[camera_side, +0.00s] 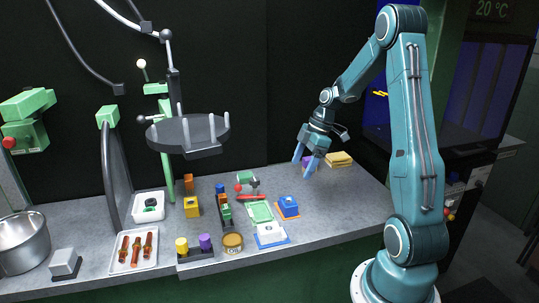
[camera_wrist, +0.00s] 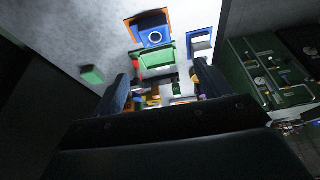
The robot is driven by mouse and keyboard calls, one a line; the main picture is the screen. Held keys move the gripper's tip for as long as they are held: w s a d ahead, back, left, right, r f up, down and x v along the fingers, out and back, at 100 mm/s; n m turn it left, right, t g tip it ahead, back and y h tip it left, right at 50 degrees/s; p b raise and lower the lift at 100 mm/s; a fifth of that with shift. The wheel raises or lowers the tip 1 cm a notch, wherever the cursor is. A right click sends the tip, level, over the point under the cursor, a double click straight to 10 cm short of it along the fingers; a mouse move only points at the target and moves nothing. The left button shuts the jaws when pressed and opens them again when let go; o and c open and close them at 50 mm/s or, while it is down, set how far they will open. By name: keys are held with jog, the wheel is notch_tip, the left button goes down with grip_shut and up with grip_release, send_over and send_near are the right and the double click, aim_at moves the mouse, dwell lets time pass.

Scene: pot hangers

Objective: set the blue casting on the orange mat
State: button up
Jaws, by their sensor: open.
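The blue casting (camera_side: 288,203) sits on the orange mat (camera_side: 294,216), right of the green tray on the grey bench. In the wrist view the blue casting (camera_wrist: 143,38) shows a round ring on top, and the orange mat (camera_wrist: 130,27) shows around its edges. My gripper (camera_side: 304,162) is open and empty, in the air above and to the right of the casting, well apart from it. Its two dark fingers also show in the wrist view (camera_wrist: 163,88), with nothing between them that they touch.
A green tray (camera_side: 260,211) and a white block (camera_side: 269,231) on a blue mat lie left of the casting. Yellow blocks (camera_side: 339,159) stand at the back right. Several parts and a white tray (camera_side: 147,262) crowd the left. The bench right of the casting is clear.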

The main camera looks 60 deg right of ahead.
jog(key=s+a+r+m+h, duration=0.1)
jog(key=a+r+m, duration=0.1)
jog(key=a+r, duration=0.45)
jog(key=a+r+m+h, duration=0.1)
jog(key=a+r, duration=0.3)
jog(key=a, duration=0.5)
jog(key=s+a+r+m+t, duration=0.1)
jog(key=s+a+m, duration=0.2)
jog(key=s+a, duration=0.2)
jog(key=s+a+r+m+t+h, duration=0.1)
jog(key=s+a+r+m, duration=0.1)
jog(key=s+a, duration=0.3)
jog(key=shift+s+a+r+m+t, duration=0.3)
jog(key=shift+s+m, duration=0.1)
jog(key=shift+s, duration=0.75)
